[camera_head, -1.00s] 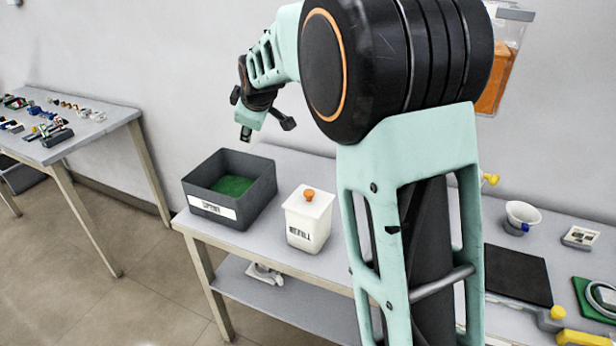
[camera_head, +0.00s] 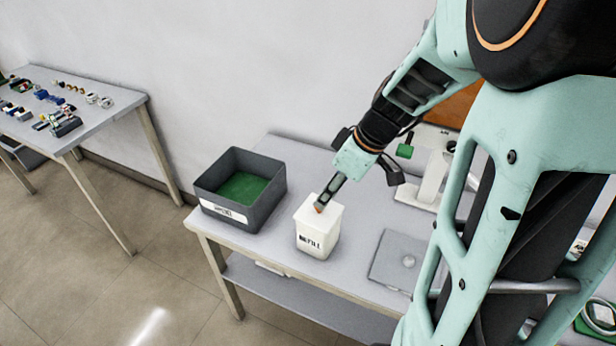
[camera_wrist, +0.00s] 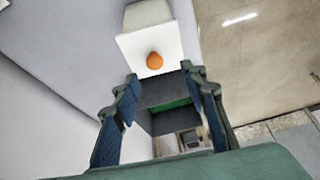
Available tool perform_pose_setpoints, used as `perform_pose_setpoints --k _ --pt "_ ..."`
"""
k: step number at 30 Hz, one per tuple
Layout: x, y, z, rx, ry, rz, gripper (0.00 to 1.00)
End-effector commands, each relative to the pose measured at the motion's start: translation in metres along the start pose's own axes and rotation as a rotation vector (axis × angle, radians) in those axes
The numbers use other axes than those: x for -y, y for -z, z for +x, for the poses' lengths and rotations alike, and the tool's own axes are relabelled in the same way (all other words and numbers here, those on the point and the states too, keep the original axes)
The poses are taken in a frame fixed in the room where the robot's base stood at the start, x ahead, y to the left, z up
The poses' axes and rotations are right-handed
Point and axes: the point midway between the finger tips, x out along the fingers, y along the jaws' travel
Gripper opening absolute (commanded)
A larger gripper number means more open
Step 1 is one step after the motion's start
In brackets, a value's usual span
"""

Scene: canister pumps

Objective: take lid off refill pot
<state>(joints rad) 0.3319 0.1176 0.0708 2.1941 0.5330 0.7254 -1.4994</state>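The white refill pot (camera_head: 316,240), marked with a dark label, stands upright on the grey table. Its flat white lid (camera_wrist: 150,42) is on top, with an orange knob (camera_wrist: 154,61) in the middle. My gripper (camera_head: 322,203) points down at the lid, its fingertips near the knob, which they partly hide in the head view. In the wrist view my gripper (camera_wrist: 163,88) is open, with two blue-padded fingers wide apart. The knob shows just beyond the fingertips, not between them. I cannot tell the exact height of the fingers above the lid.
A dark grey bin (camera_head: 218,205) with a green inside stands left of the pot. A grey plate (camera_head: 396,262) and a white stand (camera_head: 432,182) are to the right. Another table (camera_head: 92,122) with small parts is at the far left. The wall is close behind.

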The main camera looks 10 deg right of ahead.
Motion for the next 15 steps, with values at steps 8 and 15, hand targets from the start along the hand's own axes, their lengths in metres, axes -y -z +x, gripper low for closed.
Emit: perform_pose_setpoints --k 8,15 --pt "-0.002 0.0 0.02 0.001 0.002 0.0 0.4" --pt "-0.007 -0.001 0.051 0.001 0.002 0.0 0.4"
